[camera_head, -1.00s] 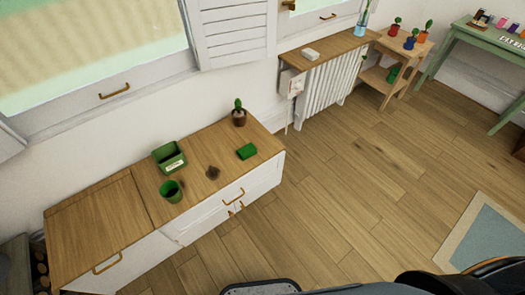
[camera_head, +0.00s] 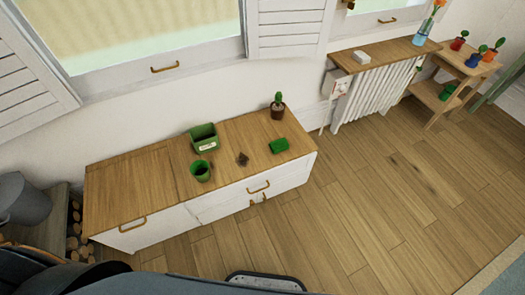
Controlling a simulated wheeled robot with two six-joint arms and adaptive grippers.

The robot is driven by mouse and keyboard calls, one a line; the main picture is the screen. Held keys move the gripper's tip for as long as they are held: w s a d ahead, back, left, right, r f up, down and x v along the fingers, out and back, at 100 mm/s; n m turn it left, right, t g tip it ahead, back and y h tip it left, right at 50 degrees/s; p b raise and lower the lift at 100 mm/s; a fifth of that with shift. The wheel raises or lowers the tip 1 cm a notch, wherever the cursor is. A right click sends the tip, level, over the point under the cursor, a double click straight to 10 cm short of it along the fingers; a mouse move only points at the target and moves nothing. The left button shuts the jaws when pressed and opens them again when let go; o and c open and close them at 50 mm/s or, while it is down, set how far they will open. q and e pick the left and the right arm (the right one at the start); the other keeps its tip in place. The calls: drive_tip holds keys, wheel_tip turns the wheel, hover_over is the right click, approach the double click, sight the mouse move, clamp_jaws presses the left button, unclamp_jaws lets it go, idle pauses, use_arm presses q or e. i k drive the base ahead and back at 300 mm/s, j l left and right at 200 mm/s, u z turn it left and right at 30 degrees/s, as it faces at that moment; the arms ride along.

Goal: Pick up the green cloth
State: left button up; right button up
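A small folded green cloth (camera_head: 278,146) lies on the wooden top of the low white cabinet (camera_head: 131,200), near its right front corner. A small brown heap (camera_head: 242,159) lies left of it. Neither gripper shows in the head view, so I cannot see their state.
A green box (camera_head: 204,138), a green pot (camera_head: 201,171) and a potted cactus (camera_head: 278,106) stand on the cabinet top. A grey bucket (camera_head: 23,199) and firewood (camera_head: 75,225) are at the left. The wooden floor (camera_head: 355,215) right of the cabinet is clear.

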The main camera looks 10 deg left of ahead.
sight(281, 144)
drive_tip(key=u, duration=0.45)
drive_tip(key=i+l+u, duration=0.15)
drive_tip(key=l+u, duration=0.15)
drive_tip(key=u, duration=0.2)
drive_tip(key=l+u, duration=0.35)
drive_tip(key=u, duration=0.15)
drive_tip(key=i+l+u, duration=0.1)
drive_tip(key=l+u, duration=0.65)
drive_tip(key=u, duration=0.25)
drive_tip(key=k+l, duration=0.1)
drive_tip(key=l, duration=0.3)
drive_tip(key=k+l+u, duration=0.1)
drive_tip(key=l, duration=0.25)
drive_tip(key=k+l, duration=0.15)
drive_tip(key=l, duration=0.25)
drive_tip(key=k+l+u, duration=0.1)
drive_tip(key=l, duration=0.25)
drive_tip(key=k+l, duration=0.2)
drive_tip(key=l, duration=0.2)
drive_tip(key=k+l+u, duration=0.1)
drive_tip(key=l, duration=0.25)
